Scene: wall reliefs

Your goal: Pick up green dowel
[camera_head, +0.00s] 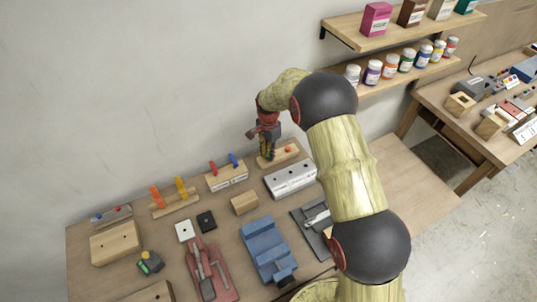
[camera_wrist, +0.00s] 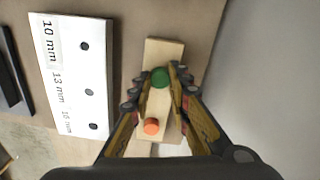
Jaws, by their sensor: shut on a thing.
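The green dowel (camera_wrist: 161,78) shows end-on between my fingertips in the wrist view. It is over a light wooden block (camera_wrist: 165,50), which also shows in the head view (camera_head: 266,162). An orange dowel (camera_wrist: 152,126) stands in the same block, nearer my palm in the wrist view; it also shows in the head view (camera_head: 289,149). My gripper (camera_head: 267,153) points down at the block and is shut on the green dowel. The dowel's lower end is hidden, so I cannot tell whether it is still in its hole.
A white-faced block (camera_wrist: 85,85) with three empty holes, marked in mm, lies beside the wooden block. A blue vise (camera_head: 268,250) and a red clamp (camera_head: 210,272) stand toward the front. A wall shelf with paint jars (camera_head: 390,66) is at right. The wall is close behind.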

